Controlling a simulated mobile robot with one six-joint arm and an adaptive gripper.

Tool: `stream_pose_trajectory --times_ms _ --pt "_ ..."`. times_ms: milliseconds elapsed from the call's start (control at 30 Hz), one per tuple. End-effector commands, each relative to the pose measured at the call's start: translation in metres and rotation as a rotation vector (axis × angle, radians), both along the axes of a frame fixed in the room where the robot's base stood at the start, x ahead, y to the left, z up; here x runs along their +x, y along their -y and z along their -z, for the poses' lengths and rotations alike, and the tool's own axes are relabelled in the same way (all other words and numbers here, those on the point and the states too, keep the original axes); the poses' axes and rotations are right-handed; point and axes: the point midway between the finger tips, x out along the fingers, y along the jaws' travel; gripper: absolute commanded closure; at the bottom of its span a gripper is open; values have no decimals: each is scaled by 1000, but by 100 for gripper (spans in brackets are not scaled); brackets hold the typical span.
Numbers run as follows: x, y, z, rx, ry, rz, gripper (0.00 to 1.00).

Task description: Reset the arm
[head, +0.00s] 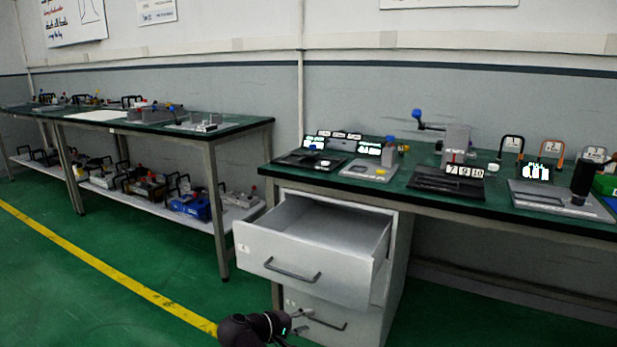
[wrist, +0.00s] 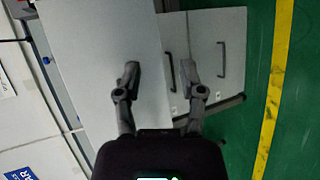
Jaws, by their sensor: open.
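My gripper (wrist: 160,66) is open in the wrist view, its two dark fingers spread apart with nothing held between them. A grey drawer front with a dark handle (wrist: 171,72) shows beyond and between the fingers; I cannot tell how far away it is. In the head view, a dark part of my arm (head: 252,329) shows at the bottom edge, low in front of the cabinet. Most of the arm is outside that view.
The upper drawer (head: 310,248) of the grey cabinet is pulled out and looks empty. The lower drawer (head: 325,325) is below it. A green-topped bench (head: 410,195) carries several devices. A second bench (head: 245,125) stands left. Green floor (head: 120,280) with a yellow line is clear.

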Motion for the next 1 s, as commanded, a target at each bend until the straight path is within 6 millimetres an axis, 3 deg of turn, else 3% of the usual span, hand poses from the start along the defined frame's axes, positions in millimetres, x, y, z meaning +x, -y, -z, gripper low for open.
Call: stream_pose_trajectory --times_ms 500,1000 --pt "-15 99 62 394 -190 234 49" --pt "-48 159 101 858 -298 463 49"
